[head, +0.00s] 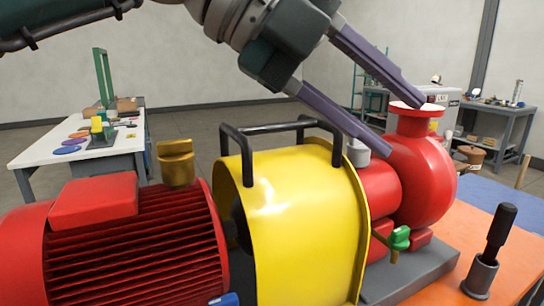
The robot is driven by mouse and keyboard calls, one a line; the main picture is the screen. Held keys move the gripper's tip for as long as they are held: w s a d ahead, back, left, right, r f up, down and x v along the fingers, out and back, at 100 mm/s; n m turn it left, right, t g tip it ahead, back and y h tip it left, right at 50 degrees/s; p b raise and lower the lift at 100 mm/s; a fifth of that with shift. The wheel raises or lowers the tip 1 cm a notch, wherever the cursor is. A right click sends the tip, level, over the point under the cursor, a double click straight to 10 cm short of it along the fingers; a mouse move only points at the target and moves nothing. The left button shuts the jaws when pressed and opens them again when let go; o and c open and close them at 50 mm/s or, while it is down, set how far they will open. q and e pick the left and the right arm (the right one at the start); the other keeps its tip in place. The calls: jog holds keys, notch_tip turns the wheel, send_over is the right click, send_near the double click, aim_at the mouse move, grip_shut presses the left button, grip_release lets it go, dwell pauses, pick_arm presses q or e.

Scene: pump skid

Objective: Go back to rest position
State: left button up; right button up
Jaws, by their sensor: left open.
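My left gripper (402,126) reaches in from the top, with its two purple fingers spread apart and nothing seen between them. In the picture its fingertips overlap the top of the red pump (425,180), near the flange; I cannot tell whether they touch it. My right gripper is out of view.
A brass-coloured fitting (177,163) stands up by the motor. A green valve handle (399,239) is below the pump. A black-handled tool (500,228) stands in a grey holder on the orange surface (435,293). A white table (70,150) is behind left.

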pick_arm(q)
jog(key=s+d+r+n+t+h, duration=0.2)
jog(key=d+r+h, duration=0.2)
jog(key=r+h, duration=0.25)
jog(key=w+a+r+n+t+h, duration=0.2)
jog(key=w+a+r+n+t, duration=0.3)
jog(key=n+t, duration=0.55)
jog(key=w+a+f+n+t+y, duration=0.2)
jog(key=a+f+n+t+y, duration=0.4)
jog(key=a+f+n+y, duration=0.9)
jog(key=s+a+f+n+g+y, duration=0.5)
jog(key=s+a+f+g, duration=0.2)
jog(key=s+a+f, duration=0.45)
jog(key=s+f+g, duration=0.7)
jog(key=s+f, duration=0.1)
jog(key=s, duration=0.5)
notch_tip(320, 180, up, 38)
jog(key=s+p, duration=0.2)
jog(key=p, duration=3.6)
jog(key=shift+s+f+m+g+h, duration=0.25)
jog(key=shift+m+g+h, duration=0.1)
